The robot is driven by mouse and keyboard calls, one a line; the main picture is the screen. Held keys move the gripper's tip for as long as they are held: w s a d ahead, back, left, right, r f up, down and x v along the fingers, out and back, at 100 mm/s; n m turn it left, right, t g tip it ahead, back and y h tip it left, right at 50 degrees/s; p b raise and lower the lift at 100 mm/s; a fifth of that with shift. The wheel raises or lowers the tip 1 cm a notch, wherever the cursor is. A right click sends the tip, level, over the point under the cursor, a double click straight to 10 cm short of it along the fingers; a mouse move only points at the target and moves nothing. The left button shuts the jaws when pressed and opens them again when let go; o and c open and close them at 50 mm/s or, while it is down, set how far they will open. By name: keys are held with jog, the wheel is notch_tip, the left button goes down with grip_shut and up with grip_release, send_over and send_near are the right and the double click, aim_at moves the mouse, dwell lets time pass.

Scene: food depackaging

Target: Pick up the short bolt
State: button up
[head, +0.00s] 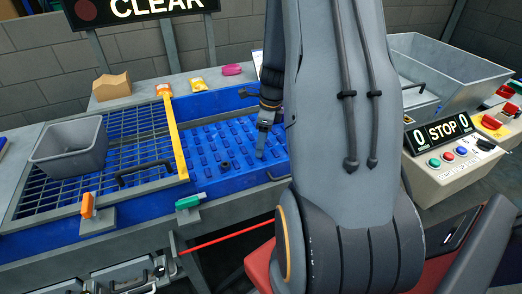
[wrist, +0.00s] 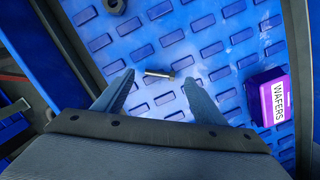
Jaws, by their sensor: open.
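The short bolt (wrist: 160,73) lies on the blue studded surface (wrist: 225,75) in the wrist view, a small grey-brown rod with a darker end at the right. My gripper (wrist: 159,81) is open and empty, its two grey-blue fingers spread to either side of the bolt. The bolt sits just ahead of the fingertips, apart from both. In the head view my gripper (head: 261,150) points down over the blue studded bed (head: 215,165). I cannot make out the bolt there.
A purple box marked WAFERS (wrist: 270,98) lies right of my gripper. A dark ring-shaped part (wrist: 116,5) lies ahead on the left. In the head view a yellow bar (head: 174,135) and a blue-framed grid with a grey bin (head: 70,147) stand left of the bed.

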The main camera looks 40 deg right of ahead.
jog(key=shift+w+a+f, duration=0.1)
jog(key=shift+w+f, duration=0.1)
jog(key=shift+f, duration=1.1)
jog(key=c, duration=1.1)
